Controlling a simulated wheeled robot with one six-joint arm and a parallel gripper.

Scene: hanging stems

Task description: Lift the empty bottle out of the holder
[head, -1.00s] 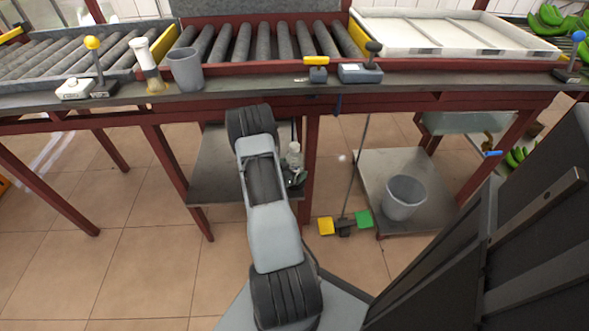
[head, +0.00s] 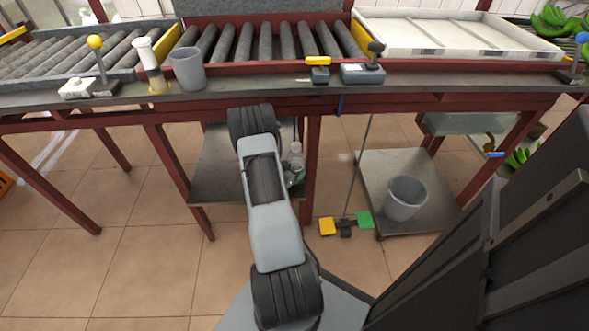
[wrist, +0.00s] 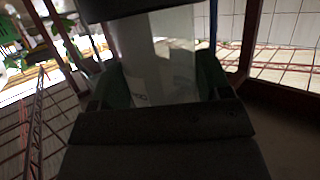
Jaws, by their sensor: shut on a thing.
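A clear, pale bottle (head: 296,157) shows beside my arm under the counter in the head view, above the low grey shelf. In the wrist view the see-through bottle (wrist: 172,62) fills the middle, with faint dark print low on its side. My gripper (wrist: 158,84) is shut on it, with dark green finger parts on both sides. My arm hides most of the gripper in the head view. The bottle's base and any holder around it are hidden, so I cannot tell whether it is clear of a holder.
The counter's red frame and leg (head: 311,160) stand close to the right of the bottle. The low grey shelf (head: 215,165) lies around my arm. A grey bucket (head: 405,197) stands on a platform at right. Yellow and green pedals (head: 345,224) sit on the floor.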

